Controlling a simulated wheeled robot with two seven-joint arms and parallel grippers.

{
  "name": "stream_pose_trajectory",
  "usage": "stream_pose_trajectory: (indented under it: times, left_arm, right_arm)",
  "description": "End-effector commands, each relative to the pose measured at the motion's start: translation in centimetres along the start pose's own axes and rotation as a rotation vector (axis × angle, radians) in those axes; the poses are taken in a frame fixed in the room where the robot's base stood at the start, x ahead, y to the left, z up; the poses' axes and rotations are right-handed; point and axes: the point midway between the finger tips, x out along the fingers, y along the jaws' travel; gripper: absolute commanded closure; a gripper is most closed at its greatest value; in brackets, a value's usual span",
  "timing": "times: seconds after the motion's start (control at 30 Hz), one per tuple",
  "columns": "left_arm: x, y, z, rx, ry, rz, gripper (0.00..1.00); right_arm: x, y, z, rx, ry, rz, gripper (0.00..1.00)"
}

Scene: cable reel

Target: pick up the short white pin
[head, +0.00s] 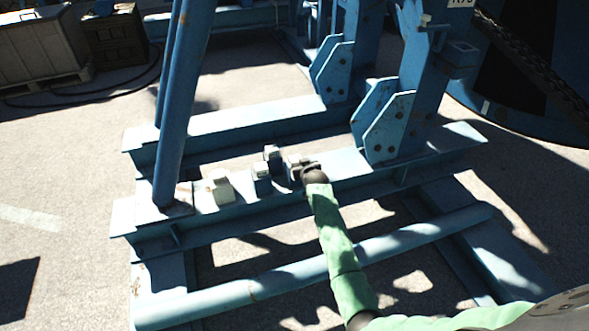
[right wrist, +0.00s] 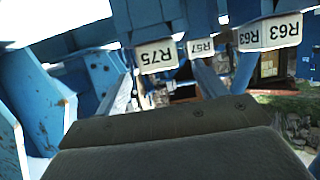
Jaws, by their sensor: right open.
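The leftmost is a cream-white, short block (head: 221,189), standing apart from the others. I cannot tell for certain which one is the short white pin. My right gripper (head: 300,167) is open, just right of these blocks and low over the beam. Its fingertips are small and dark here, so contact is unclear. My left gripper is out of view.
A slanted blue post (head: 179,110) rises left of the blocks, and blue bracket plates (head: 384,125) stand to the right. A blue pipe (head: 300,274) runs in front. Labelled plates, including R75 (right wrist: 156,55), show in the right wrist view. Crates (head: 40,48) stand far left.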

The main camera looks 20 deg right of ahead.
Motion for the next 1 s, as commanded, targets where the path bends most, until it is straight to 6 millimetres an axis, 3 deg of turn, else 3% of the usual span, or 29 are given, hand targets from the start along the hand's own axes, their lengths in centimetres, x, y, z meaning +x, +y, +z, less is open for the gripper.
stream_pose_trajectory:
  times: [0.6, 1.0]
  left_arm:
    - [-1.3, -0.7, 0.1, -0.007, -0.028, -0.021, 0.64]
    - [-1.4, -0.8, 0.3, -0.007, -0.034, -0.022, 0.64]
  right_arm:
    - [6.0, -0.1, -0.2, 0.001, -0.001, -0.001, 0.29]
    - [6.8, 0.0, -0.1, 0.0, -0.001, -0.001, 0.29]
